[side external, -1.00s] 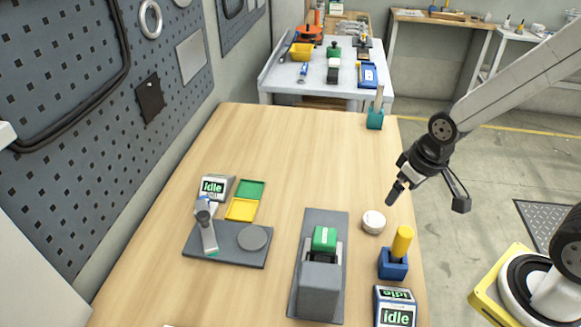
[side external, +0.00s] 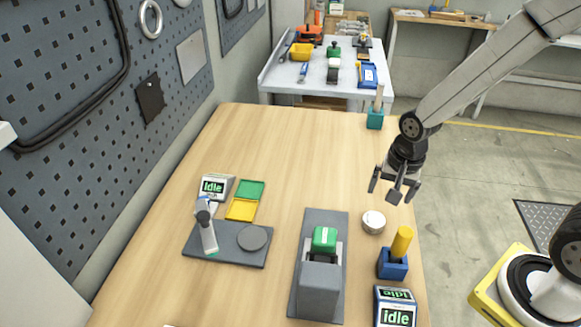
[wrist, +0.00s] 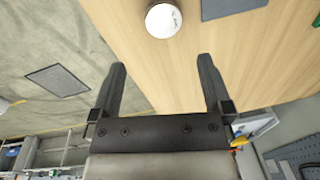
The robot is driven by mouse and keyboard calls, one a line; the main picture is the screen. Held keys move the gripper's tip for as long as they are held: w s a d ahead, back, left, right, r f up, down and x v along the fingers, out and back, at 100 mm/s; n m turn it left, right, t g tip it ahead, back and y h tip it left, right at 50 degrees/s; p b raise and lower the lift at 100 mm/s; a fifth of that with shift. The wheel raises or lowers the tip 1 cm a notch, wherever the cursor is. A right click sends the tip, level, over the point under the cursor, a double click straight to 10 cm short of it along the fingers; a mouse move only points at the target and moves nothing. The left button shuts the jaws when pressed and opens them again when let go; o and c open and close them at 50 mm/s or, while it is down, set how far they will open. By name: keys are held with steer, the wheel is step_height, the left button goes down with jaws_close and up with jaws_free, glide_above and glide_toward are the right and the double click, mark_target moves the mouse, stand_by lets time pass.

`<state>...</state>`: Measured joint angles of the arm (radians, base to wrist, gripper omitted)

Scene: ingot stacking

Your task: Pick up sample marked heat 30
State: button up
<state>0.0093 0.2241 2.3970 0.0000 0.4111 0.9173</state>
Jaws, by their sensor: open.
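A round, pale sample (side external: 374,221) lies flat on the wooden table near its right edge. It also shows at the top of the wrist view (wrist: 163,20), beyond my fingertips. I cannot read a heat number on it. My gripper (side external: 390,195) is open and empty, pointing down above the table's right edge, a little above and behind the sample in the side view. In the wrist view, my two dark fingers (wrist: 161,62) are spread wide with nothing between them.
A blue holder (side external: 392,265) with a yellow cylinder stands close to the sample. A grey machine (side external: 319,290) with a green part is to its left. A dark plate (side external: 227,250) with a round disc, green and yellow trays (side external: 243,208) and idle displays are nearby. The table's far half is mostly clear.

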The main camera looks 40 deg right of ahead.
mark_target(374, 219)
steer(key=f+m, duration=0.1)
steer(key=m, duration=0.2)
steer(key=w+f+m, duration=0.1)
steer(key=m, duration=0.2)
steer(key=w+f+m+g, duration=0.1)
steer(key=m, duration=0.2)
steer(key=shift+w+d+f+m, duration=0.15)
steer(key=shift+w+f+m, duration=0.05)
steer(key=shift+f+m, duration=0.15)
steer(key=shift+f, duration=0.15)
steer(key=shift+f, duration=1.15)
steer(key=shift+f, duration=2.6)
steer(key=c, duration=1.2)
